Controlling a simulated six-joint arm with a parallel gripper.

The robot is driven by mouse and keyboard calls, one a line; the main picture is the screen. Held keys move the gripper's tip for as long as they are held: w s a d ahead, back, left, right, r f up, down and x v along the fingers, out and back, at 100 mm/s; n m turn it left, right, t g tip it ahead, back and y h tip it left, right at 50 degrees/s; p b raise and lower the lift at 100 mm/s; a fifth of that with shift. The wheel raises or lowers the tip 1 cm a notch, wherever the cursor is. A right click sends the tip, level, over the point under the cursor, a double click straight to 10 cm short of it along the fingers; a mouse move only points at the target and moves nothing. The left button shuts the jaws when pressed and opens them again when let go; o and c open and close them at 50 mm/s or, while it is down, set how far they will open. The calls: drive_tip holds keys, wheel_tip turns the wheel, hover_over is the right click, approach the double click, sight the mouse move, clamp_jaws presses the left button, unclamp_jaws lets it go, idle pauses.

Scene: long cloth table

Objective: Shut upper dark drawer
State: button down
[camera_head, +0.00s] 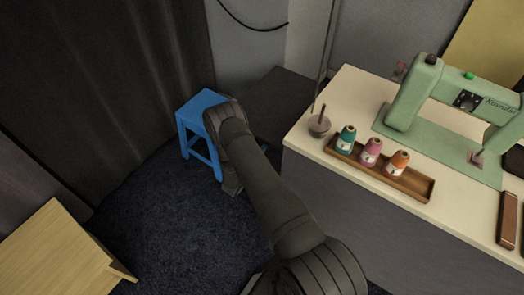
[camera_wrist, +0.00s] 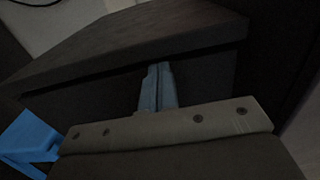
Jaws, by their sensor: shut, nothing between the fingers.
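The dark cabinet (camera_head: 279,92) stands beside the sewing table, partly hidden by my arm in the head view. In the wrist view its dark top (camera_wrist: 135,42) overhangs a dark front face (camera_wrist: 208,82), which I take for the upper drawer. How far the drawer stands out is too dark to tell. My gripper (camera_wrist: 158,72) has its slim blue-grey fingers together and empty, pointing at this front face just under the top's edge. I cannot tell whether the tips touch it. In the head view my gripper is mostly hidden below my wrist.
A blue stool (camera_head: 201,103) stands left of my wrist; it also shows in the wrist view (camera_wrist: 30,138). The sewing table (camera_head: 350,92) at right carries a green sewing machine (camera_head: 410,95) and a wooden tray (camera_head: 415,184) of spools. A wooden table (camera_head: 50,255) is lower left.

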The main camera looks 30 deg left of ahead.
drive_tip(key=shift+w+r, duration=0.15)
drive_tip(key=shift+w, duration=0.25)
drive_tip(key=s, duration=1.4)
drive_tip(key=shift+s, duration=0.4)
drive_tip(key=w, duration=1.4)
drive_tip(key=shift+s, duration=0.15)
drive_tip(key=s, duration=1.2)
drive_tip(key=shift+s, duration=0.25)
